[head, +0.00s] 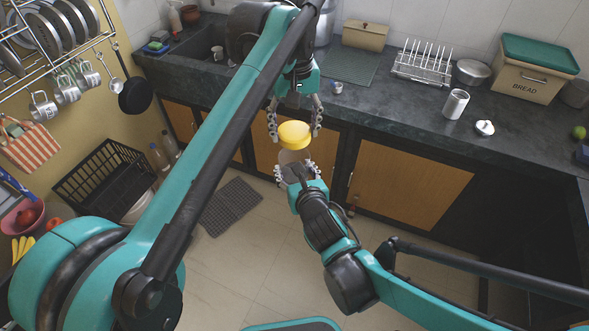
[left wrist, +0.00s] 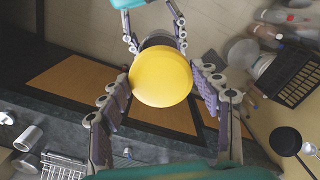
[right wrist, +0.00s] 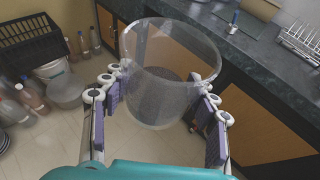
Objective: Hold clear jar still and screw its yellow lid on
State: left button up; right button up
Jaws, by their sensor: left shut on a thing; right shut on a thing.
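The yellow lid (head: 294,134) is between the fingers of my left gripper (head: 294,127), which is shut on it. The lid also shows in the left wrist view (left wrist: 160,77), its round top facing the camera. My right gripper (head: 294,173) is shut on the clear jar (head: 292,156), just below the lid in the head view. In the right wrist view the jar (right wrist: 168,75) is upright or nearly so between the fingers, looks empty and has an open rim; no lid shows there. In the left wrist view the lid hides most of the jar.
The dark counter (head: 400,105) runs behind the grippers. A steel canister (head: 455,104), a small white-and-steel lid (head: 484,128), a rack (head: 424,63) and a bread box (head: 535,70) stand on it. The jar and lid are in open air before the cupboard doors (head: 408,187).

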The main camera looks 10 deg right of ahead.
pick_arm(q)
jog(key=shift+f, duration=1.55)
jog(key=shift+s+f, duration=0.1)
jog(key=shift+f, duration=0.75)
jog(key=shift+f, duration=0.5)
